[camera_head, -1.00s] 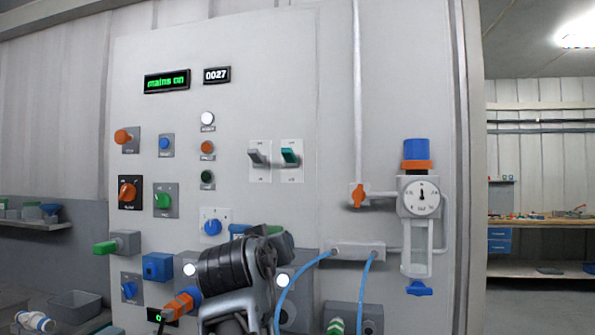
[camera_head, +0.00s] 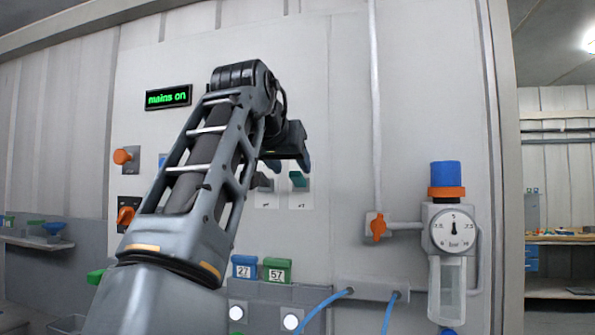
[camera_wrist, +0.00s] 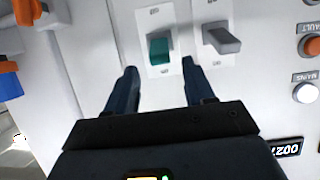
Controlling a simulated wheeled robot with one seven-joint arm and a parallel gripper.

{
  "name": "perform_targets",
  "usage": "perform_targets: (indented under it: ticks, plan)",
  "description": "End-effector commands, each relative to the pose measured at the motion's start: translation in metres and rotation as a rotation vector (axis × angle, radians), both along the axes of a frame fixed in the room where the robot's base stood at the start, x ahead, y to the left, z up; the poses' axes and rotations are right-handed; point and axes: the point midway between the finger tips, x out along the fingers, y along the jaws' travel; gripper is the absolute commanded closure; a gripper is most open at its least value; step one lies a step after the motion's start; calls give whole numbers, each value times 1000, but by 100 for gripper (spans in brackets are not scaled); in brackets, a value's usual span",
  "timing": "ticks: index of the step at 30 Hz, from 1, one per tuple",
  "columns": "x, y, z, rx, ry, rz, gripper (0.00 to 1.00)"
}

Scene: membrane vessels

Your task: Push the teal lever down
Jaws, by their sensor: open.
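The teal lever (camera_head: 298,179) sits on a white switch plate on the panel, right of a grey lever (camera_head: 264,183). In the wrist view, which is turned upside down, the teal lever (camera_wrist: 160,50) points toward the picture's bottom, so its handle is tilted up. My gripper (camera_wrist: 159,68) is open and empty, its two dark fingers to either side of the teal lever's line and seemingly just short of it. In the head view my gripper (camera_head: 289,165) is just above the levers. Contact cannot be told.
The grey lever stands close beside the teal one. A regulator with a gauge (camera_head: 453,231) and an orange valve handle (camera_head: 378,227) are to the right. Blue hoses (camera_head: 318,305) run below. My arm covers much of the panel's left part.

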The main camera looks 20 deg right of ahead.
Motion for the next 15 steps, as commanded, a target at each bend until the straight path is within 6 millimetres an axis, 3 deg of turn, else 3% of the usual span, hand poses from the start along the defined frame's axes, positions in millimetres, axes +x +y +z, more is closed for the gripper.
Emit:
perform_targets:
  ticks: [7,15]
  plan:
    - [28,-20,-12,-3,2,0,47]
    - [38,-27,-19,-1,0,1,47]
